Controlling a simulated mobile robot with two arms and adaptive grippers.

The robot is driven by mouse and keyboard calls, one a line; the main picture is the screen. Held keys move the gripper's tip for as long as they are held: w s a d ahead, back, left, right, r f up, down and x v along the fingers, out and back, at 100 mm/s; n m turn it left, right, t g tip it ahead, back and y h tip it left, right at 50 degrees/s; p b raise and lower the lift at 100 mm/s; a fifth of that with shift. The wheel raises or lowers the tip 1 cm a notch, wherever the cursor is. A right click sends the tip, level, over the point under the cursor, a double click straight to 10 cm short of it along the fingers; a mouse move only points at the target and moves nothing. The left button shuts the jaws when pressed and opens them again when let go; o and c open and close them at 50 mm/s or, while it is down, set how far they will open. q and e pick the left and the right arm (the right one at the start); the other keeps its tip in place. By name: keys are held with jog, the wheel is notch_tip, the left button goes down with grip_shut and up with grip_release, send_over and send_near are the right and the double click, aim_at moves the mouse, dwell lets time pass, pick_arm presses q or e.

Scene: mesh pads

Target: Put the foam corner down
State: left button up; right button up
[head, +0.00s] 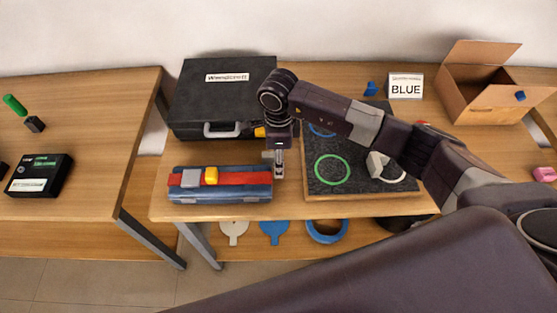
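A whitish angular block (376,164), which looks like the foam corner, is on the dark mesh pad board (318,188), at or beside a white ring (398,177). My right arm passes close by and may hide part of it. My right gripper (278,168) points down left of the board, between it and the blue case with a red strap (225,191). No foam piece shows clearly in its fingers, and their opening is too small to judge. My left gripper is not in view.
A green ring (332,170) marks the board. A black case (222,98) stands behind the strapped case. A BLUE sign (405,86), a small blue piece (371,89) and an open cardboard box (481,82) are at the back. A gap separates the left table (85,145).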

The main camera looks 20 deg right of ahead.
jog(key=shift+f, duration=0.65)
jog(key=shift+f, duration=0.15)
jog(key=o, duration=0.8)
jog(key=shift+o, duration=0.2)
